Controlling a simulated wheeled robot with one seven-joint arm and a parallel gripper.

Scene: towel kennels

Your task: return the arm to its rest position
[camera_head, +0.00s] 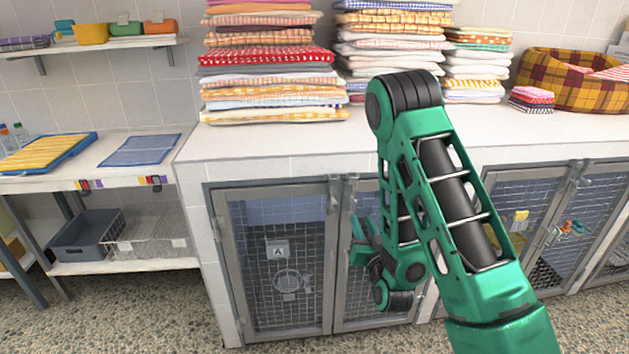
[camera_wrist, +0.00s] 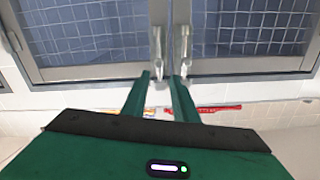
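My green arm reaches out over the front of the kennels and bends down at a black elbow joint. My gripper (camera_head: 360,243) hangs in front of the kennel doors, partly hidden by my own arm links in the head view. In the wrist view my gripper (camera_wrist: 160,80) shows two green fingers with a gap between them. It is open, and I see nothing held in it. Metal door latches (camera_wrist: 183,45) show just beyond the fingertips; I cannot tell whether the fingers touch them.
A white counter (camera_head: 285,143) tops the kennels and bears stacks of folded towels (camera_head: 268,85) and a plaid pet bed (camera_head: 570,85). The left kennel door (camera_head: 280,262) looks closed. A side table (camera_head: 110,183) with a grey crate (camera_head: 85,235) beneath stands left. Speckled floor is open in front.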

